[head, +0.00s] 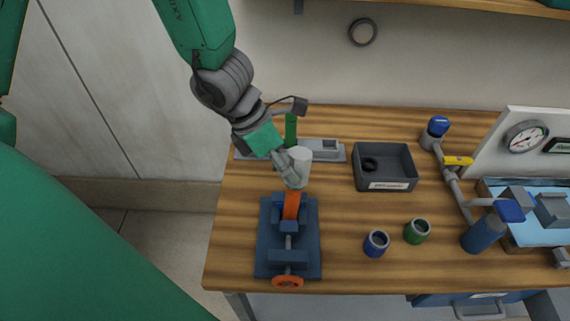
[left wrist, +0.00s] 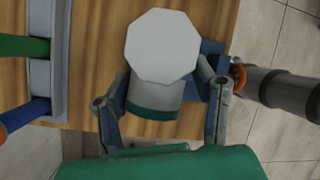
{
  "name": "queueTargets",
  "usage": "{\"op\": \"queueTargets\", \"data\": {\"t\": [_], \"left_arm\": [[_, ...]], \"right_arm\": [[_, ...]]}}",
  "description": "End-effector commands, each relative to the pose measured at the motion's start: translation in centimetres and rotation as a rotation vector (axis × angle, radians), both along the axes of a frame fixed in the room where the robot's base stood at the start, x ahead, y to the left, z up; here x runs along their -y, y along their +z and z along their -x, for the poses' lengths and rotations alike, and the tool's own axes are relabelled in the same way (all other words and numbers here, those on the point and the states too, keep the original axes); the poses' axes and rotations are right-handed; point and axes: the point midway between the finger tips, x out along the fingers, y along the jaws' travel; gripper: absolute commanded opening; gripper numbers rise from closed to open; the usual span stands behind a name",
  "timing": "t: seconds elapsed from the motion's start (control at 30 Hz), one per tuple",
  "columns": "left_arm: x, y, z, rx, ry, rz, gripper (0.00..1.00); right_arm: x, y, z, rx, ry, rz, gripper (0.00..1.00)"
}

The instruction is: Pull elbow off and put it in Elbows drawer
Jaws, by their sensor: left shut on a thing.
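My left gripper (head: 292,168) is shut on a pale grey-white cylindrical piece (head: 302,158) just behind the blue bench vise (head: 266,250). In the left wrist view, this piece (left wrist: 160,45) has a flat eight-sided end and a green band, and sits between the two fingers of my left gripper (left wrist: 165,95). I cannot tell from its visible side whether it is an elbow. An orange part (head: 291,206) shows at the vise's rear jaw. A blue drawer front (head: 440,299) shows under the bench at the right, with no readable label. My right gripper is not in view.
A grey labelled bin (head: 401,160) holds a dark ring. A blue cup (head: 376,244) and a green cup (head: 417,231) stand in front of it. A tool rack (head: 329,149) lies behind the gripper. Grey pipework with a yellow valve handle (head: 458,161) stands at the right.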

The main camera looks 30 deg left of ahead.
Motion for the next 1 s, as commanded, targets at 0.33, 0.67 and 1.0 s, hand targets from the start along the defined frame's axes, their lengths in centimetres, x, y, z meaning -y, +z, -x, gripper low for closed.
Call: {"op": "queueTargets", "data": {"t": [0.33, 0.67, 1.0], "left_arm": [[-0.17, -0.33, -0.42, -0.004, 0.013, -0.032, 0.21], [-0.27, -0.10, -0.27, 0.000, 0.011, -0.028, 0.24], [-0.40, 0.00, -0.27, 0.002, 0.013, -0.032, 0.00]], "right_arm": [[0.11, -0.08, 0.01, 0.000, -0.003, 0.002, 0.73], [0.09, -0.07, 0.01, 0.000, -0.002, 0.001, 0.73], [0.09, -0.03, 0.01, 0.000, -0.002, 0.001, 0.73]]}}
